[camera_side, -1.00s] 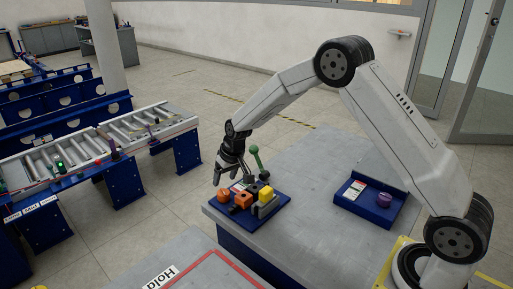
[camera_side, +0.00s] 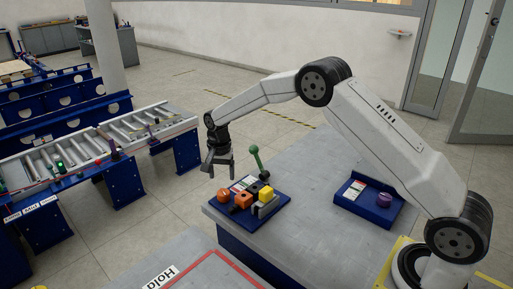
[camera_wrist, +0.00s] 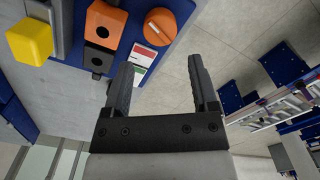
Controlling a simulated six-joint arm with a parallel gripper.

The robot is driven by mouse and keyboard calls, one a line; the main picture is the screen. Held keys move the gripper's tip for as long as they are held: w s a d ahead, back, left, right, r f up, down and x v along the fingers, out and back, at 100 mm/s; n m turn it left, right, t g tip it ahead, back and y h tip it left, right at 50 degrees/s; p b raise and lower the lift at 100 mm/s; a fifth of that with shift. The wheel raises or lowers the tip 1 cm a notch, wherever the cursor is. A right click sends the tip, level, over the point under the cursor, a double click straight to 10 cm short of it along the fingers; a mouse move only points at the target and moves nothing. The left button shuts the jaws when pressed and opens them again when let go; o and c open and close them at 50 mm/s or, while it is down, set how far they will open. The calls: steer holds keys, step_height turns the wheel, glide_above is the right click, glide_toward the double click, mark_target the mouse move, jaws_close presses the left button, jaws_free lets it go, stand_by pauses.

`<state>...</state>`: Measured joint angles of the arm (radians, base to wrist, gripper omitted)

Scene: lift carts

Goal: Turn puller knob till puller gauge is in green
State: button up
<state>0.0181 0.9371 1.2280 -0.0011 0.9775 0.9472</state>
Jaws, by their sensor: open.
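A round orange knob (camera_side: 223,194) stands at the left edge of a blue panel (camera_side: 280,206) on the grey table; it also shows in the wrist view (camera_wrist: 160,26). Beside it is a gauge label (camera_wrist: 143,56) with red, white and green bands; no pointer can be made out. A purple knob (camera_side: 384,199) sits on a second blue panel (camera_side: 365,207) to the right, with its own label. I cannot tell which is the puller's. My gripper (camera_side: 218,163) is open and empty, raised above and left of the orange knob, touching nothing.
An orange block (camera_side: 243,200), a yellow block (camera_side: 266,194) and a green-knobbed lever (camera_side: 255,158) crowd the first panel. A roller conveyor (camera_side: 90,160) stands to the left across open floor. The table between the two panels is clear.

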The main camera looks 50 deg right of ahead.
mark_target(223, 191)
steer(key=shift+f, duration=0.1)
steer(key=shift+f, duration=3.8)
steer(key=c, duration=1)
steer(key=shift+n, duration=2.1)
